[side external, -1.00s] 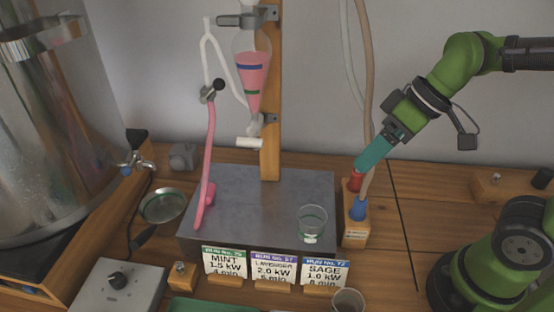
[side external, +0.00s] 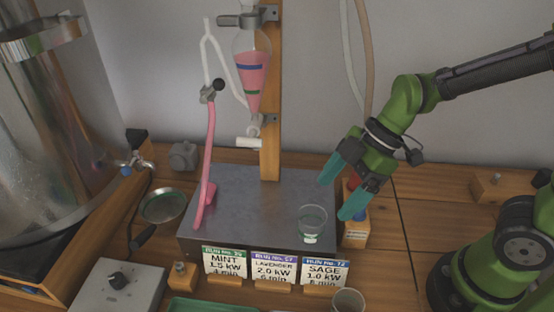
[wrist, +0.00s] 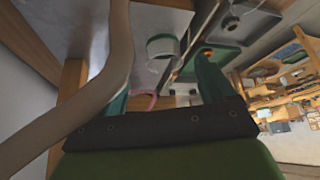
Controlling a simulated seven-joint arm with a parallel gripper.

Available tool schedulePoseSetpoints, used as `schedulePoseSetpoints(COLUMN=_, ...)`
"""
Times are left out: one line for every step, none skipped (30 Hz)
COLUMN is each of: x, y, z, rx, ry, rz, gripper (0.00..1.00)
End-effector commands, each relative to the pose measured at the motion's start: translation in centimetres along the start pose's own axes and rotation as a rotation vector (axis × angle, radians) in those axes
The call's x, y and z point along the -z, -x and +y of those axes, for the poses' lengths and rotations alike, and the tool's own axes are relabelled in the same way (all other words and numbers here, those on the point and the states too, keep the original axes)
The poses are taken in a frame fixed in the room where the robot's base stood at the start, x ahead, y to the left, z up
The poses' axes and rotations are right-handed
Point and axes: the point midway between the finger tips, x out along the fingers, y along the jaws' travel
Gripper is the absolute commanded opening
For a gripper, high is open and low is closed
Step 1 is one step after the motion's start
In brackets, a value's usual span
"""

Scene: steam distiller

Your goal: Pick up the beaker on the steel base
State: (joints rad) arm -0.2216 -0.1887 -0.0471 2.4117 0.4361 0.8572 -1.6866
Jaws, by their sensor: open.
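The beaker (side external: 312,224) is a small clear glass with a pale label. It stands upright on the front right part of the grey steel base (side external: 262,205). My gripper (side external: 333,200) is open and empty, up and to the right of the beaker, with its two teal fingers pointing down-left toward it. The fingers appear apart from the glass. In the wrist view the beaker (wrist: 163,48) shows beyond and between the fingers, and the steel base (wrist: 160,18) lies behind it.
Three run cards (side external: 273,267) stand along the base's front edge. A wooden block (side external: 355,235) with red and blue parts sits at its right. A wooden post (side external: 270,150) holds a funnel of pink liquid (side external: 253,80). A pink tube (side external: 207,160) hangs at left. Another cup (side external: 348,301) is in front.

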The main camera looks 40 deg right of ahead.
Motion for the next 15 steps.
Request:
schedulePoseSetpoints(x=0.0, y=-1.0, z=-0.1, rx=0.006, ry=0.0, rz=-0.003, gripper=0.83)
schedulePoseSetpoints(x=0.0, y=-1.5, z=-0.1, rx=0.006, ry=0.001, rz=-0.003, gripper=0.83)
schedulePoseSetpoints(x=0.0, y=-2.0, z=-0.1, rx=0.005, ry=0.002, rz=-0.002, gripper=0.83)
schedulePoseSetpoints(x=0.0, y=-2.3, z=-0.1, rx=0.004, ry=0.001, rz=-0.001, gripper=0.83)
schedulePoseSetpoints(x=0.0, y=-2.6, z=-0.1, rx=0.003, ry=0.001, rz=-0.001, gripper=0.83)
schedulePoseSetpoints(x=0.0, y=-2.8, z=0.0, rx=0.001, ry=0.0, rz=-0.001, gripper=0.83)
schedulePoseSetpoints(x=0.0, y=-3.0, z=0.0, rx=0.001, ry=0.0, rz=-0.001, gripper=0.83)
schedulePoseSetpoints(x=0.0, y=-3.1, z=-0.1, rx=0.001, ry=0.0, rz=-0.001, gripper=0.83)
schedulePoseSetpoints(x=0.0, y=-3.3, z=-0.1, rx=0.001, ry=0.0, rz=-0.001, gripper=0.83)
schedulePoseSetpoints(x=0.0, y=-3.6, z=-0.1, rx=0.001, ry=0.0, rz=-0.001, gripper=0.83)
schedulePoseSetpoints(x=0.0, y=-3.9, z=-0.2, rx=0.003, ry=0.001, rz=-0.002, gripper=0.83)
schedulePoseSetpoints(x=0.0, y=-4.5, z=-0.3, rx=0.004, ry=0.001, rz=-0.003, gripper=0.83)
schedulePoseSetpoints(x=0.0, y=-5.0, z=-0.4, rx=0.006, ry=0.001, rz=-0.004, gripper=0.83)
schedulePoseSetpoints(x=0.0, y=-5.4, z=-0.5, rx=0.005, ry=0.001, rz=-0.004, gripper=0.83)
schedulePoseSetpoints(x=0.1, y=-6.0, z=-0.5, rx=0.005, ry=0.001, rz=-0.004, gripper=0.83)
